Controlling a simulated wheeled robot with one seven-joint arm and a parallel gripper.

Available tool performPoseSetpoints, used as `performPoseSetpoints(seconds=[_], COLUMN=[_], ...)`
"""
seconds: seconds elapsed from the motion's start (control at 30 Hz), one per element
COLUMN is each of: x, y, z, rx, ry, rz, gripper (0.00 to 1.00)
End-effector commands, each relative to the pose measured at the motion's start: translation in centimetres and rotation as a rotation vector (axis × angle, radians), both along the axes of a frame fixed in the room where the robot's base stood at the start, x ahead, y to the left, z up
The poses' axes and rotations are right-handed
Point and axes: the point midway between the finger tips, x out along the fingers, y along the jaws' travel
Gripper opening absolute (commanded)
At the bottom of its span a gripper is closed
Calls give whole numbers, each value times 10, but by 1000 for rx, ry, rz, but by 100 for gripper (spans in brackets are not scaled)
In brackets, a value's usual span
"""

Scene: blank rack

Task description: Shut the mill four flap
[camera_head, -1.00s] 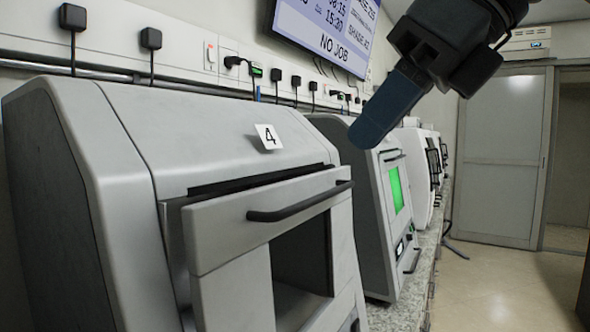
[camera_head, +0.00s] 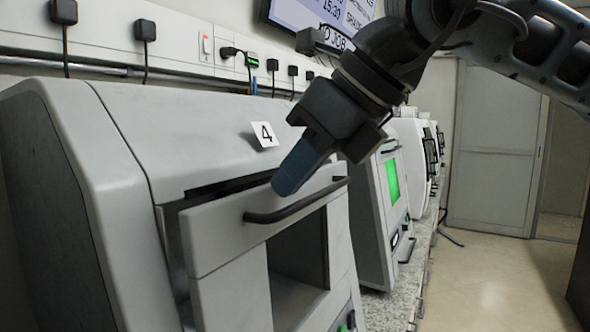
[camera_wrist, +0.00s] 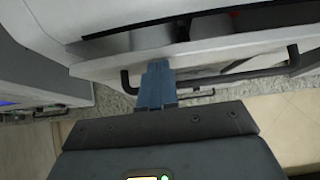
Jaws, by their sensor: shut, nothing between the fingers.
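The mill marked 4 (camera_head: 125,180) is a grey machine filling the left of the head view. Its flap (camera_head: 215,235) is a light grey front panel with a dark window and a black bar handle (camera_head: 262,217). The flap stands tilted out at the top, with a dark gap behind its upper edge. My gripper (camera_head: 285,182) is shut and empty, its blue fingers pointing down at the flap's top edge by the handle. In the wrist view the fingers (camera_wrist: 156,85) overlap the flap's edge (camera_wrist: 215,55); I cannot tell whether they touch.
More machines stand in a row to the right, the nearest with a green screen (camera_head: 392,180). A speckled counter (camera_head: 395,305) runs beneath them. Sockets and plugs (camera_head: 145,30) line the wall above. The floor (camera_head: 480,280) to the right is clear.

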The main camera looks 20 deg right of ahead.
Motion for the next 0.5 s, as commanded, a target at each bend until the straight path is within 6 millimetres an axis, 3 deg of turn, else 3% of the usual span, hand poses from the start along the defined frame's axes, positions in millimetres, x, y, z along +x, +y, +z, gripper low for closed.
performPoseSetpoints(seconds=[0.5], x=[22], y=[15], z=[-1], rx=[-54], ry=[72], rz=[-1], gripper=[0])
